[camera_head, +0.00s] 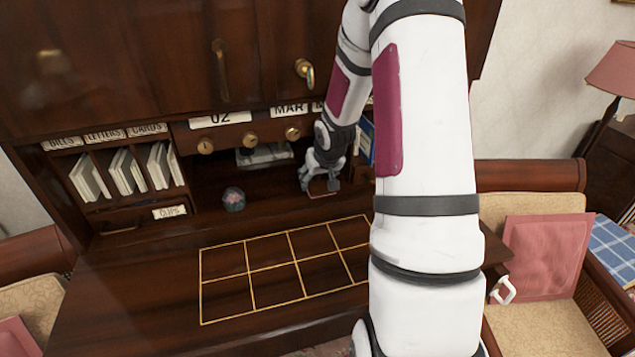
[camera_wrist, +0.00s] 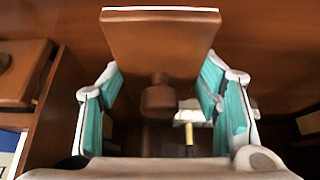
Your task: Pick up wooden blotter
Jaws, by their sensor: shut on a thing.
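The wooden blotter (camera_wrist: 160,45) is a brown block with a round knob (camera_wrist: 158,98) and a pale edge along its far side. It fills the space between my fingers in the wrist view. My gripper (camera_wrist: 162,78) is shut on it, with a teal-padded finger at its left and right sides. In the head view my gripper (camera_head: 320,180) is low in the desk's recess, right of the glass ball. The blotter is small and dark there, mostly hidden by the fingers, and I cannot tell whether it touches the desk.
A round glass paperweight (camera_head: 233,199) stands left of my gripper. Card slots (camera_head: 125,172) are at the left, and drawers with brass knobs (camera_head: 248,136) hang above. A blue book (camera_head: 367,140) stands to the right. The gold-lined grid (camera_head: 285,262) in front is bare.

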